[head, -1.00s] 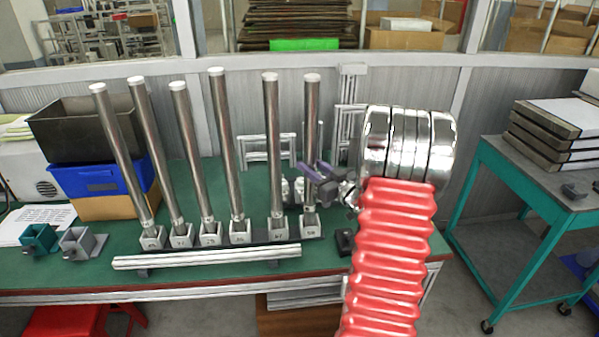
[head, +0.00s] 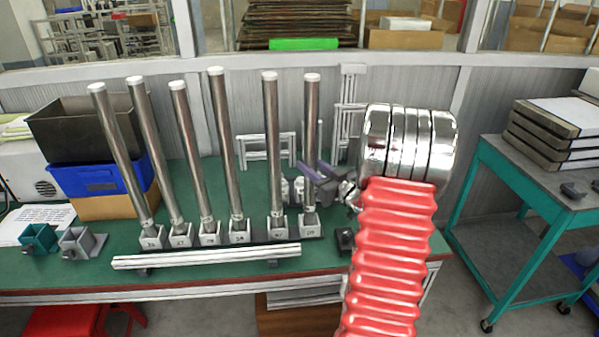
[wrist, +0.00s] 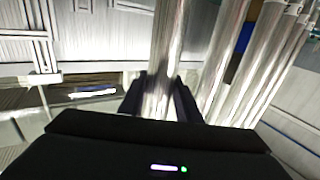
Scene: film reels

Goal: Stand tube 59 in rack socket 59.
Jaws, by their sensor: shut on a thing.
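The rightmost steel tube (head: 312,120), with a white cap, stands nearly upright at the right end of the row in the head view. Its lower end is at the rightmost rack socket (head: 310,231), whose label looks like 59 but is small. I cannot tell how deep the tube sits. My gripper (head: 312,177), with dark purple fingers, reaches in from the right and is shut on this tube at its lower half. In the wrist view the tube (wrist: 163,70) runs up between the two black fingers (wrist: 160,100). The tube's own number is not readable.
Several other capped tubes (head: 270,140) stand in sockets to the left, close beside the held one. A pale rail (head: 205,256) lies in front of the rack on the green bench. Metal frames (head: 265,150) stand behind. A small black block (head: 344,240) sits right of the rack.

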